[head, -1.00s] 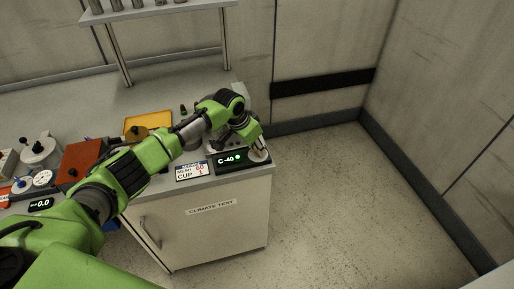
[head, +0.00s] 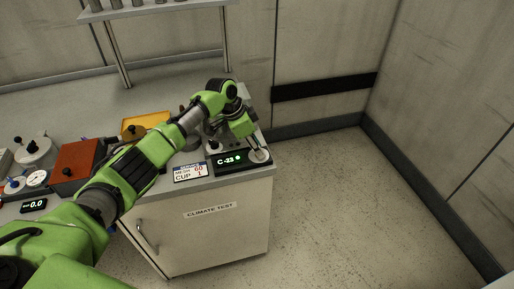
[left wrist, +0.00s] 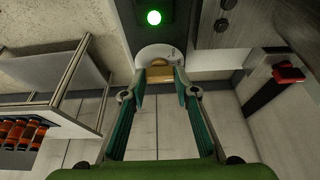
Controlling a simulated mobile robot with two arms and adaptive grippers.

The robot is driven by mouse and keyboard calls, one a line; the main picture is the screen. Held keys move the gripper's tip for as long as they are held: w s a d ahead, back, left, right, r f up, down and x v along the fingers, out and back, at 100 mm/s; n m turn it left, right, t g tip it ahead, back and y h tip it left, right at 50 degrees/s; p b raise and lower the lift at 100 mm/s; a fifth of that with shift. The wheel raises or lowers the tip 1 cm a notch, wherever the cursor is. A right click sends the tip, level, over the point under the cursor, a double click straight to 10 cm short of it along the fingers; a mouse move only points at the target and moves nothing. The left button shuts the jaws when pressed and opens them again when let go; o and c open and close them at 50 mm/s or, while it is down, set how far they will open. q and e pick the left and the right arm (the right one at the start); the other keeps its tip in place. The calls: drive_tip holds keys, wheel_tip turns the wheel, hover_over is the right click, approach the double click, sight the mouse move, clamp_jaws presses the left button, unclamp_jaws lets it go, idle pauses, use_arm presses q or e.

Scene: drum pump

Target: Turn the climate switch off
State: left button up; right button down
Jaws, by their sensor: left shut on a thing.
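The climate switch shows as a pale round plate (head: 258,156) at the right front corner of the counter, beside a black display (head: 230,160) that reads about C -23 with a green light. In the left wrist view, the plate (left wrist: 152,52) has a brass-coloured lever (left wrist: 160,76) in front of it. My left gripper (head: 255,145) reaches down to the switch from above. Its green fingers (left wrist: 161,85) are shut on the brass lever, one on each side. The green lamp (left wrist: 154,17) is lit. My right gripper is not in view.
The counter stands on a cabinet marked CLIMATE TEST (head: 211,210). A small sign (head: 190,171) lies left of the display. The floor at right is clear.

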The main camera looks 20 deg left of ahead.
use_arm(q)
drive_tip(key=o, duration=1.1)
drive_tip(key=v, duration=1.2)
